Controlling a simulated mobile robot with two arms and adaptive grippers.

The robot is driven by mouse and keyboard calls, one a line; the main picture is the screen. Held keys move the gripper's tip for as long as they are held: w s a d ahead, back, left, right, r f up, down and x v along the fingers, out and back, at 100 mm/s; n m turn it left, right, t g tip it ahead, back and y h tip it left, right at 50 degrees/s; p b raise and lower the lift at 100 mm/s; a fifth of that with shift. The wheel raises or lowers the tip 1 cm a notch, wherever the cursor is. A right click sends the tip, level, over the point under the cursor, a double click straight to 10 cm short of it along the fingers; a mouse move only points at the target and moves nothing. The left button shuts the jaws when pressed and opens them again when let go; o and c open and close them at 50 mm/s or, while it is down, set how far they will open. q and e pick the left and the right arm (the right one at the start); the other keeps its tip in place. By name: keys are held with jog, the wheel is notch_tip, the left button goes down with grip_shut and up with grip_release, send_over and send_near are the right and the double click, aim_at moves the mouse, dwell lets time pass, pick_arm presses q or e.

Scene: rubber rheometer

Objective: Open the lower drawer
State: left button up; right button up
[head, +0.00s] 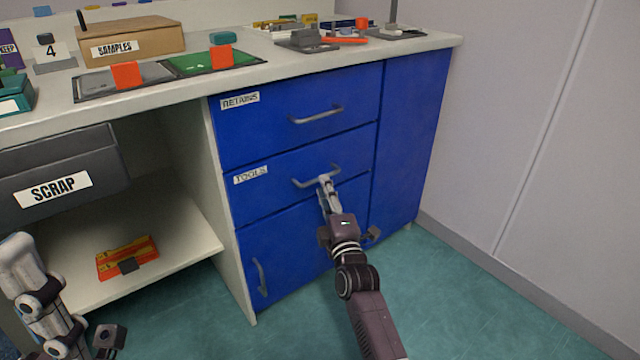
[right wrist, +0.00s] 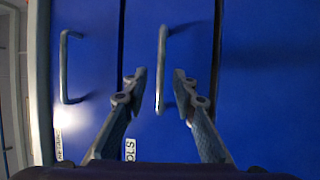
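The lower drawer (head: 270,190) is the blue one labelled TOOLS, flush in the cabinet and shut. Its grey bar handle (head: 303,183) also shows in the right wrist view (right wrist: 161,70). My right gripper (head: 326,180) is at this handle, partly covering its right part in the head view. In the right wrist view its fingers are apart, one on each side of the handle, with gaps visible. My left gripper (head: 25,265) is at the lower left, partly cut off, and its opening is unclear.
The upper drawer (head: 290,125), labelled RETAINS, is shut above. A blue door (head: 290,250) is below and a tall blue panel (head: 408,140) is to the right. A SCRAP bin (head: 60,170) and an open shelf (head: 180,240) are at left. The floor at right is clear.

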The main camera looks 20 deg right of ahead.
jog(key=shift+w+d+r+b, duration=0.1)
jog(key=shift+w+b, duration=0.2)
jog(key=shift+w, duration=0.5)
jog(key=shift+w+a+r+b, duration=0.15)
jog(key=shift+w+b, duration=0.1)
jog(key=shift+w, duration=0.5)
jog(key=shift+w+d+r+b, duration=0.15)
jog(key=shift+w+b, duration=0.15)
jog(key=shift+w, duration=0.5)
jog(key=shift+c, duration=0.2)
jog(key=shift+f, duration=0.1)
grip_shut()
